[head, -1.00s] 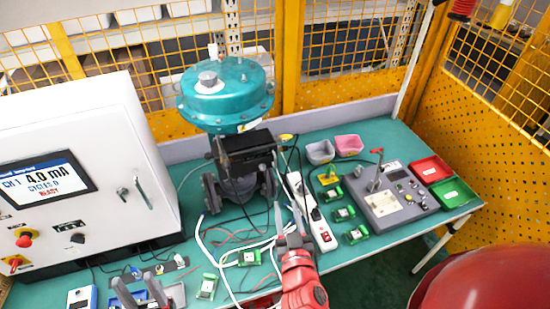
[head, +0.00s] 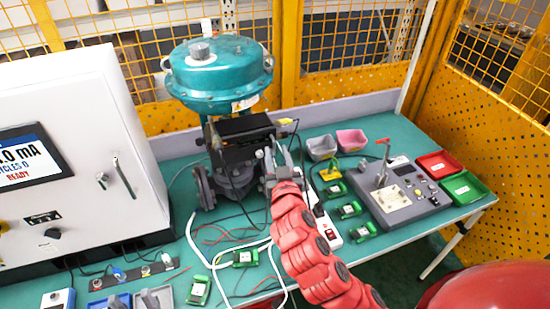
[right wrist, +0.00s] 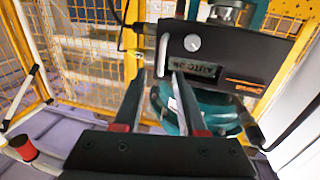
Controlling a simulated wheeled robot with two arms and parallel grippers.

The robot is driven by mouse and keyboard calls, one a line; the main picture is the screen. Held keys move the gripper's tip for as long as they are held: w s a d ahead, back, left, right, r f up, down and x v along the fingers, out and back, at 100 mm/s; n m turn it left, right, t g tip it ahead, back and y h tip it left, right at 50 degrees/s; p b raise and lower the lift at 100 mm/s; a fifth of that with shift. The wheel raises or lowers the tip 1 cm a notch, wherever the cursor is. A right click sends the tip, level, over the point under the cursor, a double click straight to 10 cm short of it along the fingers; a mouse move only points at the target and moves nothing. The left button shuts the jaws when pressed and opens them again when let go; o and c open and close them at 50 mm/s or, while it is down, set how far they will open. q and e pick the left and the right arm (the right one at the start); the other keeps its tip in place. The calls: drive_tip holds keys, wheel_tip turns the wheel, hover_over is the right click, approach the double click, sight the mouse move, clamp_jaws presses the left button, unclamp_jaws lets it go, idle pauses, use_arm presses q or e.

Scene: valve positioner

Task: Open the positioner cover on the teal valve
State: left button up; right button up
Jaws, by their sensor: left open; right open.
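The teal valve (head: 220,75) stands upright at the back of the bench. Its black positioner (head: 240,128) is mounted below the teal housing. In the right wrist view the positioner (right wrist: 225,58) appears upside down, with a round white knob or dial and a small display. A pale upright bar (right wrist: 163,55) is at its left end. My right gripper (head: 281,158) is open at the positioner's right side; its fingers (right wrist: 158,85) appear either side of the bar's lower end, and contact is unclear.
A white control cabinet (head: 85,140) stands at the left. Cables and a white power strip (head: 325,225) lie right of the valve. A grey control box (head: 400,195), small bins (head: 351,140) and red and green trays (head: 465,187) are at the right. Yellow mesh fencing encloses the back.

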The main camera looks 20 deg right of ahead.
drive_tip(key=shift+w+r+p, duration=0.15)
drive_tip(key=shift+w+p, duration=0.5)
drive_tip(key=shift+w+d, duration=0.2)
drive_tip(key=shift+w, duration=0.55)
clamp_jaws()
idle(0.4)
